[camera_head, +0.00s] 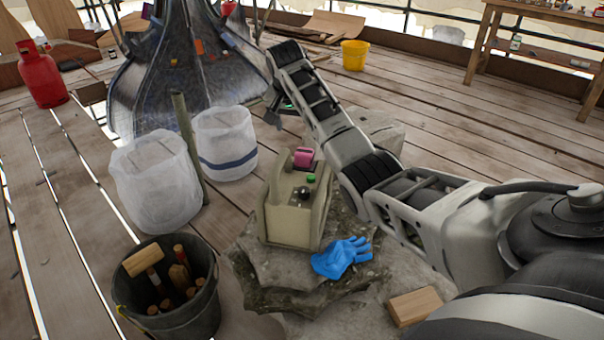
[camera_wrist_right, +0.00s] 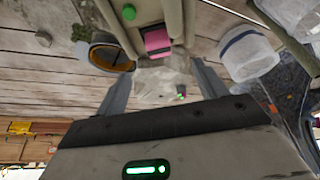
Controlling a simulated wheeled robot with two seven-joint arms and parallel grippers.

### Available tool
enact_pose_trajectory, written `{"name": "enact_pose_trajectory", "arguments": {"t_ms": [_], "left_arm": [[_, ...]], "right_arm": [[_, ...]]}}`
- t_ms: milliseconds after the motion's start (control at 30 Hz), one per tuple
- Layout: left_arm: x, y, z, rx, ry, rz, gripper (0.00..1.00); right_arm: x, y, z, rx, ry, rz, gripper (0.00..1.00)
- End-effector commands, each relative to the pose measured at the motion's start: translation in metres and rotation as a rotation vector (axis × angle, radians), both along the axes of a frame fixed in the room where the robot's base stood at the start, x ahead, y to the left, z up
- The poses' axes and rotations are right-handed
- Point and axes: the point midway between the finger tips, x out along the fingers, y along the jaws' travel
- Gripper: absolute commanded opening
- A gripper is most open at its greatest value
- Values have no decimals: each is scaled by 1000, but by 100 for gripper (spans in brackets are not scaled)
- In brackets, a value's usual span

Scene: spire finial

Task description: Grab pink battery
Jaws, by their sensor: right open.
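The pink battery (camera_head: 303,157) sits at the far end of a tan device (camera_head: 290,222) standing on stone slabs. In the right wrist view the pink battery (camera_wrist_right: 157,42) shows between two tan walls of the device, beyond my fingertips. My right gripper (camera_head: 277,108) is above and beyond the battery in the head view, apart from it. In the wrist view the right gripper (camera_wrist_right: 160,80) has its two fingers spread, with nothing held between them. My left gripper is not in view.
A green knob (camera_head: 311,178) and dark knobs are on the device. A blue glove (camera_head: 341,257) lies before it on the slabs. White bags (camera_head: 158,185) and a bucket of tools (camera_head: 168,295) stand to the left. A wood block (camera_head: 415,306) lies at right.

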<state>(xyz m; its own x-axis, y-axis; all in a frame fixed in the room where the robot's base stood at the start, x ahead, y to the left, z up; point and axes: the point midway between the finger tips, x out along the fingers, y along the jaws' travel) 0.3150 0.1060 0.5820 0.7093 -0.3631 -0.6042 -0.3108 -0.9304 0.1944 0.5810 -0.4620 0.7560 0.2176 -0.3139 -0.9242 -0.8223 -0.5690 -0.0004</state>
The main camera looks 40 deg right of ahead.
Motion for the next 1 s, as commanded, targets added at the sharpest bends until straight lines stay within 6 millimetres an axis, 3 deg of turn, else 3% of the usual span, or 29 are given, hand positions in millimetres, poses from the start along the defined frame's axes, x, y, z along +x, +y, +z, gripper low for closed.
{"name": "enact_pose_trajectory", "arguments": {"t_ms": [167,333,567,767,1000], "left_arm": [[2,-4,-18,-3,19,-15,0],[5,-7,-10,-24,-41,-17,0],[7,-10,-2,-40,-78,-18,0],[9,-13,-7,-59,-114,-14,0],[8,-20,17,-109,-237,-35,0]], "right_arm": [[8,-13,-41,0,5,-1,71],[16,-23,-69,1,2,2,71],[20,-29,-83,-1,0,3,71],[25,-42,-102,1,1,1,71],[31,-53,-124,0,0,3,71]]}}
